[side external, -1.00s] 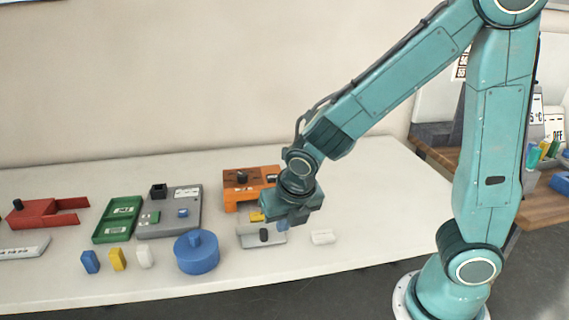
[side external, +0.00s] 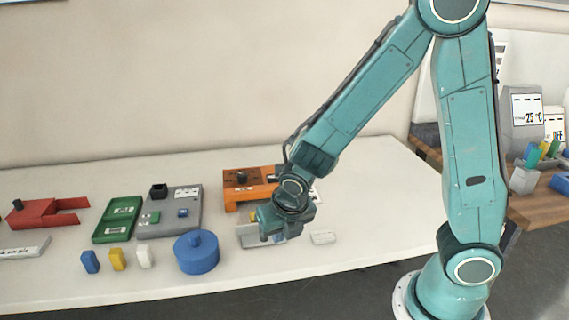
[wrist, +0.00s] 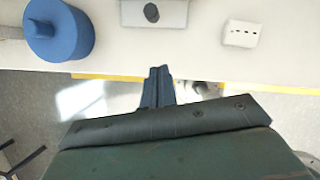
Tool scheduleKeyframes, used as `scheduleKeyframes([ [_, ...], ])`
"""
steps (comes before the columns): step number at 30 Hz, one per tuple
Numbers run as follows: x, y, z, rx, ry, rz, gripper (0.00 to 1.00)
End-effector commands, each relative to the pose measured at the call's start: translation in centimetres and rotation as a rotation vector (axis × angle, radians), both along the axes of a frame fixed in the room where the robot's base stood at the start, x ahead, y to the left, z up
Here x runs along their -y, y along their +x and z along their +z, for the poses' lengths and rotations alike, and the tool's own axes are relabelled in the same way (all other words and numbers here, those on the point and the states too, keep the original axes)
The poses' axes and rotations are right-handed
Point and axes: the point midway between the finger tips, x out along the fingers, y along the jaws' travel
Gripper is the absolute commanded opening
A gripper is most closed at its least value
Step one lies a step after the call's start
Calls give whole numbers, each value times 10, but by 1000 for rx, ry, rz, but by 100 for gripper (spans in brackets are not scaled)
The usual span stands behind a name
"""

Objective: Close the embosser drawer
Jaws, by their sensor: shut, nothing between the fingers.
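The orange embosser (side external: 238,190) stands on the table in the side view. Its pale grey drawer (side external: 246,241) is pulled out toward the table's front edge. A small yellow piece (side external: 253,216) shows at the drawer's inner end. My gripper (side external: 265,231) hangs at the drawer's front and hides its dark knob in the side view. In the wrist view, the drawer (wrist: 172,12) with its dark knob (wrist: 151,13) is at the top. There my gripper (wrist: 160,70) is shut and empty, at the table's front edge, apart from the knob.
A blue round lidded pot (side external: 196,254) stands left of the drawer, and a white block (side external: 322,238) lies to its right. Farther left are a grey fixture (side external: 155,226), a green tray (side external: 118,219), a red holder (side external: 45,213) and small coloured blocks. The table's right side is clear.

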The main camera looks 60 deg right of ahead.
Motion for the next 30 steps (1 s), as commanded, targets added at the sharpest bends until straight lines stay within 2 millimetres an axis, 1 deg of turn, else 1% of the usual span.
scheduleKeyframes([
  [1, 2, 1, -6, -5, -1, -2, 0],
  [17, 11, 17, -54, -3, -1, -2, 0],
  [19, 16, 27, -53, 2, 2, -6, 0],
  [24, 25, 43, -52, 1, 2, -5, 0],
  [30, 30, 51, -52, 0, 1, -3, 0],
])
